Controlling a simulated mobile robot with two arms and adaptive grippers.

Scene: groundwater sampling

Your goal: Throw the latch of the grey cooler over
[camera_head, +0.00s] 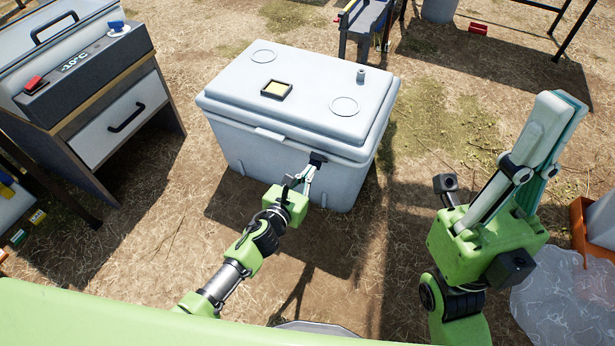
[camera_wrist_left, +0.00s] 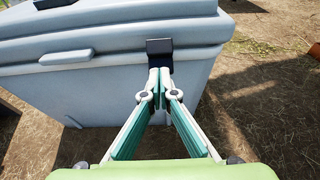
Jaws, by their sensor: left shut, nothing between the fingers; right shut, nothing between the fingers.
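The grey cooler (camera_head: 290,150) stands on the ground with its lid (camera_head: 310,85) down. Its dark latch (camera_head: 318,158) is on the front face, just under the lid's edge and right of the lid's light front tab. In the left wrist view the latch (camera_wrist_left: 159,47) shows as a dark block with a dark strip below it. My left gripper (camera_head: 310,170) is shut and empty, its fingertips (camera_wrist_left: 159,72) right at the latch's lower part; whether they touch it I cannot tell. My right gripper (camera_head: 563,100) is shut and empty, raised at the right, away from the cooler.
A cabinet with a white drawer (camera_head: 125,120) and a temperature display stands to the left. A dark-legged stand (camera_head: 367,22) is behind the cooler. An orange crate (camera_head: 585,230) and a clear plastic bag (camera_head: 560,300) lie at the right. Bare ground surrounds the cooler's front.

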